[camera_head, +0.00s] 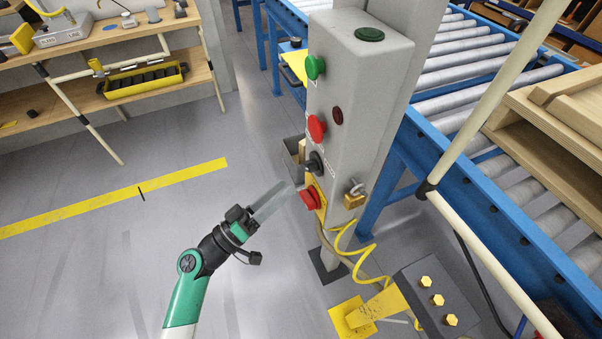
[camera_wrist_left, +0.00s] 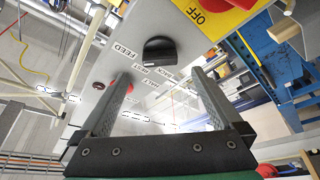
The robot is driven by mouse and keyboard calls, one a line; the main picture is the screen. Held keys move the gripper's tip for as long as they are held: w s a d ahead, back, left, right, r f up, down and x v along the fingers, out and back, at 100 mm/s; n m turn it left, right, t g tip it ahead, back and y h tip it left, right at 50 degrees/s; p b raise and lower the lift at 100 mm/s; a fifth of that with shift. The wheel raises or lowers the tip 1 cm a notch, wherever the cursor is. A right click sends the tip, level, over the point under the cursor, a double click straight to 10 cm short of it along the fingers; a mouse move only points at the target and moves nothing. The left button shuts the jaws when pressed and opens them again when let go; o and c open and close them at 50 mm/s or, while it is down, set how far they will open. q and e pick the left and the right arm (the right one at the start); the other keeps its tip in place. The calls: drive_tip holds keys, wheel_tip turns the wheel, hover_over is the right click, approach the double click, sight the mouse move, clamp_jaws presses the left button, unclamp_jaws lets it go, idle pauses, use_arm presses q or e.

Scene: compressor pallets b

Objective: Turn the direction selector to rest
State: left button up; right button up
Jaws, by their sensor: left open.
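The direction selector (camera_head: 314,162) is a black knob on the side of a grey control box, between a red button above and a red switch on a yellow plate below. My right gripper is not in view.
The grey box (camera_head: 345,100) also carries a green button (camera_head: 315,67), a red button (camera_head: 316,128) and the red switch (camera_head: 310,198) close to my left fingers. A padlock (camera_head: 354,198) hangs low on it. A blue roller conveyor (camera_head: 470,190) stands right; floor at left is clear.

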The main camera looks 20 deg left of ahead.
sight(305, 170)
use_arm(q)
drive_tip(key=x, duration=0.6)
drive_tip(key=shift+w+d+r, duration=0.1)
drive_tip(key=shift+w, duration=0.15)
drive_tip(key=shift+c, duration=0.3)
drive_tip(key=c, duration=1.2)
